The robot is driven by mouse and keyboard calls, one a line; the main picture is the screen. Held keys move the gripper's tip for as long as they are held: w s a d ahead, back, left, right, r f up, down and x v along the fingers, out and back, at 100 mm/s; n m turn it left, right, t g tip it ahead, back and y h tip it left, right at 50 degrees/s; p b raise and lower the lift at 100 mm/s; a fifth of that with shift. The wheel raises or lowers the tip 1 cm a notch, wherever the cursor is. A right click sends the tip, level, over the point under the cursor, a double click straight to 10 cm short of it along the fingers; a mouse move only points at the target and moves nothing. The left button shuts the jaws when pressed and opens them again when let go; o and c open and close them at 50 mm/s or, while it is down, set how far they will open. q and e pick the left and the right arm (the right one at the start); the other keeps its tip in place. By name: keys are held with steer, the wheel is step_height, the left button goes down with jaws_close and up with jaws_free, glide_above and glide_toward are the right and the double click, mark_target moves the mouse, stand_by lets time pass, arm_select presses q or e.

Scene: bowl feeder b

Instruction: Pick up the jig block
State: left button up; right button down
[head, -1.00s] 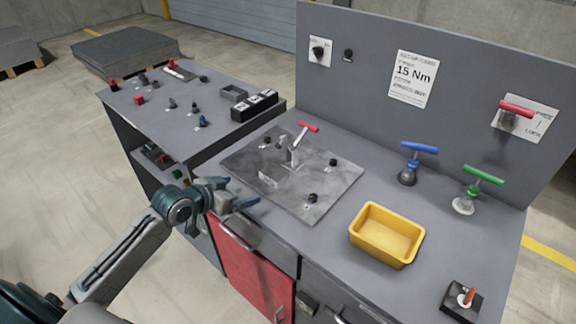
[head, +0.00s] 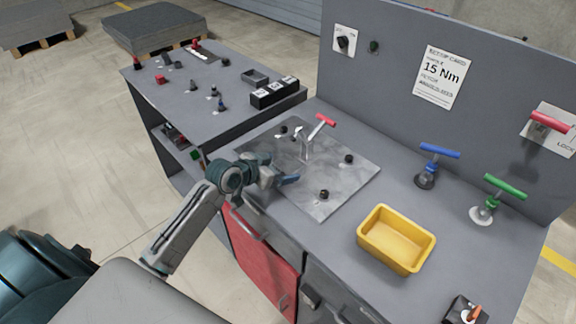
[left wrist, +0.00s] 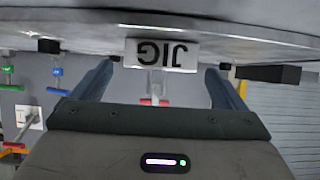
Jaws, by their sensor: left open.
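The jig block (left wrist: 162,56) is a light grey block marked JIG, upside down in the left wrist view. It sits at the steel plate (head: 338,190), ahead of my left gripper and between the lines of its two fingers. In the head view my gripper and wrist largely hide it. My left gripper (head: 284,172) is open at the plate's front left edge; in the left wrist view its fingers (left wrist: 160,70) stand apart either side of the block, with nothing visibly held. My right gripper is not in view.
A toggle clamp with a red handle (head: 325,120) stands on the plate just behind the block. Several black knobs surround it. A yellow bin (head: 397,239) and blue (head: 439,151) and green (head: 505,187) T-handled tools are to the right.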

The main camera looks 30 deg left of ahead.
mark_target(286, 165)
arm_select(q)
steer(key=x, duration=0.1)
steer(key=p+x, duration=0.1)
steer(key=x, duration=0.1)
steer(key=shift+w+d+r, duration=0.1)
steer(key=shift+w+r, duration=0.05)
steer(key=shift+w, duration=0.15)
steer(key=shift+w+d, duration=0.1)
steer(key=shift+w, duration=0.1)
steer(key=shift+f, duration=0.3)
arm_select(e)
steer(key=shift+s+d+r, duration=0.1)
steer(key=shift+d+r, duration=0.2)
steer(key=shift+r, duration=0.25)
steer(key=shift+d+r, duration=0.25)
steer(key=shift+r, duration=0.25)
